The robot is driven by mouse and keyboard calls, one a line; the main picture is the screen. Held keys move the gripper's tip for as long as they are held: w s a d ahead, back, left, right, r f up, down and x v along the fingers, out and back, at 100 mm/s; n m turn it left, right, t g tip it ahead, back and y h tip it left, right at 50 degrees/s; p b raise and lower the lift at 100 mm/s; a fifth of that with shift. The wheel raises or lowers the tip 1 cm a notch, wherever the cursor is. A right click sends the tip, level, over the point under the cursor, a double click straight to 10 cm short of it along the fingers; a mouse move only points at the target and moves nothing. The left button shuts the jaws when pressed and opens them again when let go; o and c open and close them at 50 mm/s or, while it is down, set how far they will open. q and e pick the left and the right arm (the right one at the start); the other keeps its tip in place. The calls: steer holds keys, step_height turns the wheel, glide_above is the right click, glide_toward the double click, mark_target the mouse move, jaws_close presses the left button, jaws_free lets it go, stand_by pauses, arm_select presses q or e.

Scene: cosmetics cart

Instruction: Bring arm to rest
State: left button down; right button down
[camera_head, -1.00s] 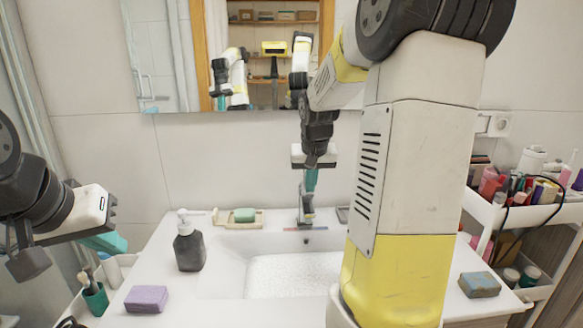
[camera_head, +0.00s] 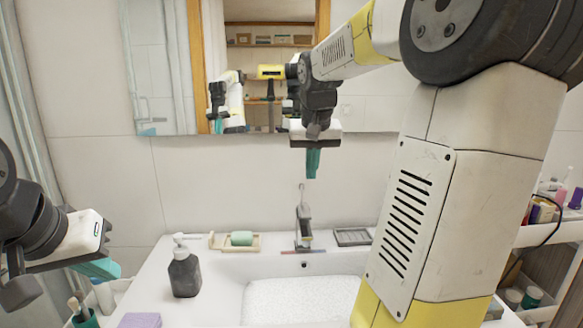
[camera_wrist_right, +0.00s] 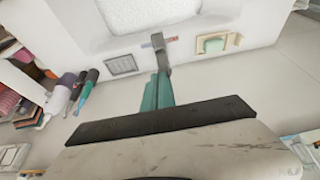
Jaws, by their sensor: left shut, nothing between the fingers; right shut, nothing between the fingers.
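My right gripper (camera_head: 313,163) hangs above and behind the faucet, teal fingers pointing down, shut and empty. In the right wrist view its closed fingers (camera_wrist_right: 157,93) point toward the faucet (camera_wrist_right: 160,50), apart from it as far as I can tell. My right arm (camera_head: 440,190) fills the right of the head view and hides part of the sink and counter.
The sink (camera_head: 300,300) lies in the middle with the faucet (camera_head: 303,220) behind it. A soap dispenser (camera_head: 184,272), a green soap on a dish (camera_head: 241,239) and a purple block (camera_head: 140,320) stand left. A cart (camera_head: 545,235) with cosmetics is at right. A mirror (camera_head: 165,70) hangs behind.

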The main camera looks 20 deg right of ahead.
steer(key=s+a+f+n+t+y, duration=0.1)
steer(key=s+a+f, duration=0.1)
steer(key=s+a, duration=0.4)
steer(key=s+a+f+n+t+y, duration=0.1)
steer(key=s+a+f+n+y, duration=0.1)
steer(key=s+a, duration=0.5)
steer(key=s+f, duration=0.1)
steer(key=s, duration=0.4)
steer(key=shift+s, duration=0.4)
steer(key=shift+w, duration=0.1)
steer(key=shift+d, duration=0.2)
